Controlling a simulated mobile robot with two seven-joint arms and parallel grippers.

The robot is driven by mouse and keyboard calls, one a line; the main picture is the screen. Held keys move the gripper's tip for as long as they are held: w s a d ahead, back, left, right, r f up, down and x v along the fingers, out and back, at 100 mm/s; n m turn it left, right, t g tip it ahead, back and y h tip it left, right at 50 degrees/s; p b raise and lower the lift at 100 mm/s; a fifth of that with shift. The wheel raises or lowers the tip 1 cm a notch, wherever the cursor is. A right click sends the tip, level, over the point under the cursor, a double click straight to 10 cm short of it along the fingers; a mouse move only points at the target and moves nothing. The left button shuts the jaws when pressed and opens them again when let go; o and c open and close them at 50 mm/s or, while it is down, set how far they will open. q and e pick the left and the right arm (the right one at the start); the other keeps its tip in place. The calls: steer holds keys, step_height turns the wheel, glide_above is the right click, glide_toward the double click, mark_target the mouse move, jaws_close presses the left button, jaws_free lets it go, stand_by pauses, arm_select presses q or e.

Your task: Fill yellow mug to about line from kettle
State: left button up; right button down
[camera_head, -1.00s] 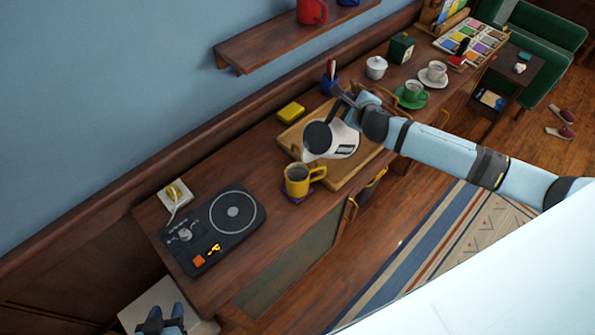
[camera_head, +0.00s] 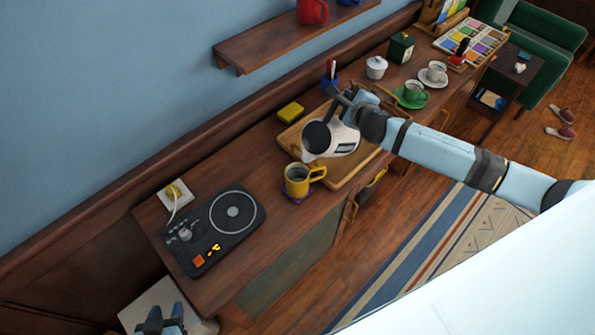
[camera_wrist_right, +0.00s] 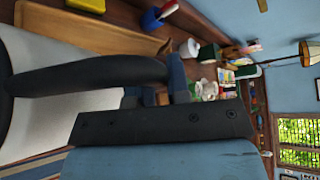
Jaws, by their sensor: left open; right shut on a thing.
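No stream is visible. My right gripper (camera_head: 352,101) is shut on the kettle's black handle, which also shows in the right wrist view (camera_wrist_right: 95,72). My left gripper (camera_head: 163,318) is open and empty at the bottom left, below the counter's end.
A wooden tray (camera_head: 345,183) lies under the kettle. A black hot plate (camera_head: 225,220) is left of the mug, with a wall socket (camera_head: 176,193) behind.

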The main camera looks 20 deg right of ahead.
mark_target(343, 95)
steer(key=shift+n+t+h, duration=0.5)
steer(key=shift+n, duration=0.3)
steer(key=shift+s+a+r, duration=0.25)
steer(key=shift+a+r, duration=0.5)
steer(key=shift+r, duration=0.05)
steer(key=shift+s+a+r, duration=0.2)
steer(key=shift+a+r, duration=0.55)
stand_by(4.3)
